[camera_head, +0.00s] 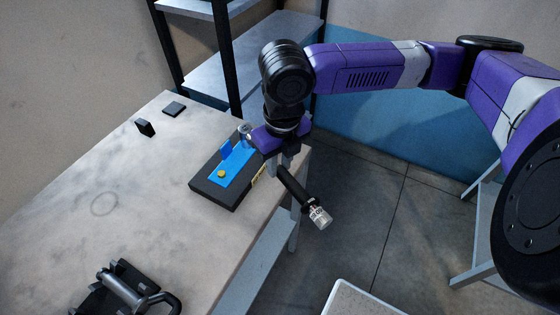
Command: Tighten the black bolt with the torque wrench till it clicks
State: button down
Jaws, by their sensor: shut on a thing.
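My gripper (282,158) is shut on the torque wrench (293,187) at the right edge of the workbench. The wrench's black handle slants down to the right past the bench edge and ends in a silver, marked grip. A small silver round part (245,129) shows left of my gripper, probably the wrench's head. A blue plate (233,172) with an upright blue tab lies on a black base (213,189). A yellow bolt head (221,174) sits at the plate's near end. I cannot make out the black bolt; the far end of the plate is partly hidden by my gripper.
The grey workbench (60,225) holds a small upright black block (145,127), a flat black piece (173,108) and a dark clamp-like tool (122,290). Shelves (225,75) stand behind. A white-rimmed surface (362,298) is at bottom right. The bench's middle is clear.

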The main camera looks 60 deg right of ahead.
jog(key=shift+w+a+m, duration=0.25)
jog(key=shift+a+m, duration=0.15)
jog(key=shift+a, duration=0.1)
jog(key=shift+w+a+r, duration=0.1)
jog(key=shift+a, duration=0.05)
jog(key=shift+w+a+m+p, duration=0.2)
jog(key=shift+a+m+p, duration=0.05)
jog(key=shift+m+p, duration=0.15)
jog(key=shift+w+a, duration=0.15)
jog(key=shift+a, duration=0.1)
dwell(0.5)
jog(key=shift+d, duration=0.15)
jog(key=shift+s+d, duration=0.3)
dwell(0.4)
jog(key=shift+r, duration=0.1)
